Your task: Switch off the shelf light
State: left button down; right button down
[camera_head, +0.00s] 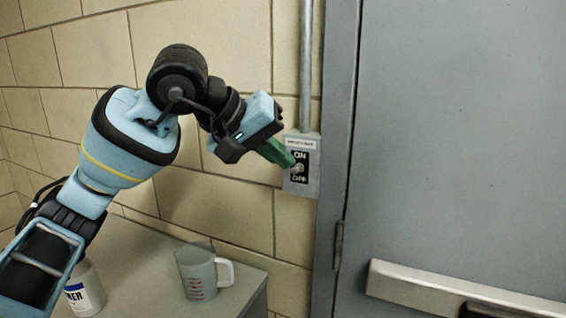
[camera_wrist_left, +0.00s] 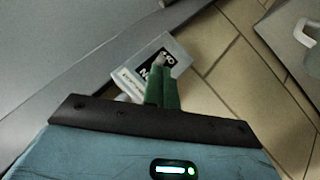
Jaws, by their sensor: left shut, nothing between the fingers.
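The light switch box (camera_head: 302,182) is a grey wall box with a black plate marked ON above and OFF below, mounted beside the door frame under a conduit. Its small toggle (camera_head: 298,169) shows between the two words; I cannot tell its exact position. My left gripper (camera_head: 291,163) has green fingers, shut and empty, with the tips at or very near the toggle. In the left wrist view the green fingers (camera_wrist_left: 162,75) reach over the switch box (camera_wrist_left: 180,52) and cover part of its plate. I cannot tell if they touch the toggle. My right gripper is not in view.
A grey door (camera_head: 460,130) with a push bar (camera_head: 450,290) fills the right side. A measuring jug (camera_head: 198,272) and a white labelled container (camera_head: 86,292) stand on a grey counter (camera_head: 135,255) below my left arm. The block wall is bare around the switch.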

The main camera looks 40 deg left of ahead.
pick_arm(q)
jog(key=shift+f+t+b, duration=0.3)
jog(key=shift+t, duration=0.4)
jog(key=shift+r, duration=0.2)
jog(key=shift+w+r+p, duration=0.2)
jog(key=shift+w+p, duration=0.15)
jog(key=shift+w+a, duration=0.1)
jog(key=shift+w, duration=0.15)
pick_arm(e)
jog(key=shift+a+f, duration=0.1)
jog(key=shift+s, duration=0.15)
